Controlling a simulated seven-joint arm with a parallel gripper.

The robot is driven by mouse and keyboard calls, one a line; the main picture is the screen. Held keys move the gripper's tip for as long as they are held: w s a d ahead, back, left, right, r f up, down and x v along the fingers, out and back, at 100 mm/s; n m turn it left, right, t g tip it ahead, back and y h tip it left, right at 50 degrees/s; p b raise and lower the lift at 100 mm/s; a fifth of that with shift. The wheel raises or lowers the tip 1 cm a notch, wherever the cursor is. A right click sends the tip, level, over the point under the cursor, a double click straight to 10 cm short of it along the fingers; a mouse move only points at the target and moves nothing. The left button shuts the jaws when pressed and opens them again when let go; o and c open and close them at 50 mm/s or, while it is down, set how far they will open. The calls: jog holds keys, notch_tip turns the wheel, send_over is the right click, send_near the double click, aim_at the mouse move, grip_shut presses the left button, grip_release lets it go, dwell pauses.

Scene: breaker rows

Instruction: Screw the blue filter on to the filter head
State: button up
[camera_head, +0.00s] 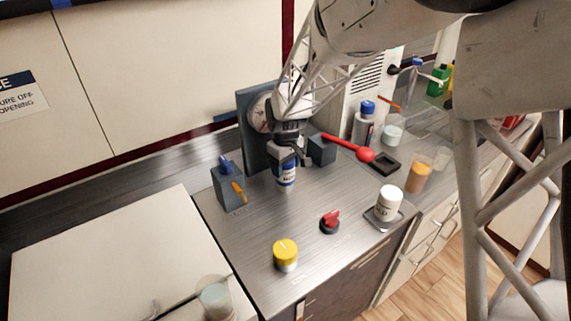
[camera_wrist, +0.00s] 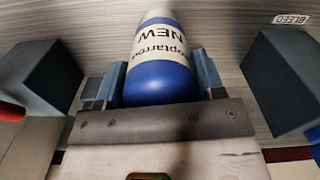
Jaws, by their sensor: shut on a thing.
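The blue filter (camera_head: 287,174) has a white label; in the wrist view (camera_wrist: 160,78) the label reads "NEW". My gripper (camera_head: 288,160) is shut on it, with one finger on each side of its blue body in the wrist view (camera_wrist: 152,82). The filter hangs below my gripper, roughly upright, in front of the grey upright panel (camera_head: 246,105). I cannot tell whether its lower end touches the counter. I cannot make out the filter head; my gripper and wrist cover the area in front of the panel.
A block with an orange lever (camera_head: 238,189) stands left of the filter, and a block with a long red handle (camera_head: 345,145) stands right. A white canister (camera_head: 389,201) sits on a small tray. A red knob (camera_head: 330,222) and yellow cap (camera_head: 285,254) stand nearer the front.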

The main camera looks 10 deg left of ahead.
jog(key=shift+f, duration=0.2)
jog(key=o, duration=1.2)
jog(key=shift+r, duration=0.1)
jog(key=shift+r, duration=3.8)
jog(key=shift+c, duration=0.3)
